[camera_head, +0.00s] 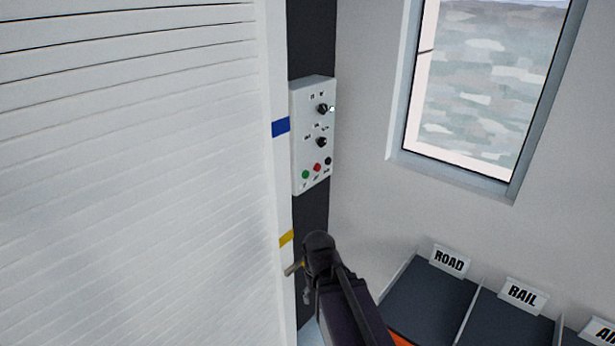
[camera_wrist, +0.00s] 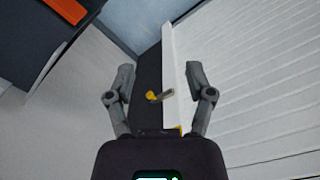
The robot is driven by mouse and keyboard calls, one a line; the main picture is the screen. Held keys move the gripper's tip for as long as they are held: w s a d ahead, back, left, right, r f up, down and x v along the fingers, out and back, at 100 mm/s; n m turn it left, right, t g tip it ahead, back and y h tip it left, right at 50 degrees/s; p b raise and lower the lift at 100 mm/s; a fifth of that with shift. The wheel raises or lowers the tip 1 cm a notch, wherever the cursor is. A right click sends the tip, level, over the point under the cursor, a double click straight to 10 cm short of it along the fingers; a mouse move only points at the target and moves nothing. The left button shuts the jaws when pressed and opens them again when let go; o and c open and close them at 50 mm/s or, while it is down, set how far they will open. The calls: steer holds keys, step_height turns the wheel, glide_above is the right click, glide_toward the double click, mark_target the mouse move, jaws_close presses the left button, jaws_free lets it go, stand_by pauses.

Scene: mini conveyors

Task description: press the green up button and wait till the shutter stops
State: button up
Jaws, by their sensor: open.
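A white control panel (camera_head: 312,135) is fixed on the dark strip beside the shutter. The green button (camera_head: 305,174) is at its lower left, beside a red button (camera_head: 317,168) and a black one (camera_head: 328,161). Two black knobs sit above them. The white slatted shutter (camera_head: 130,150) fills the left of the head view and the right of the wrist view (camera_wrist: 260,80). My gripper is below the panel, apart from the buttons. In the wrist view my gripper (camera_wrist: 160,85) is open, its two fingers spread with nothing held. The panel is not visible there.
The shutter's frame carries a blue mark (camera_head: 281,127) and a yellow mark (camera_head: 286,238). Dark bins labelled ROAD (camera_head: 449,260) and RAIL (camera_head: 522,294) stand at lower right, below a window (camera_head: 480,90).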

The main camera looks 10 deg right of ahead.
jaws_close()
stand_by(1.1)
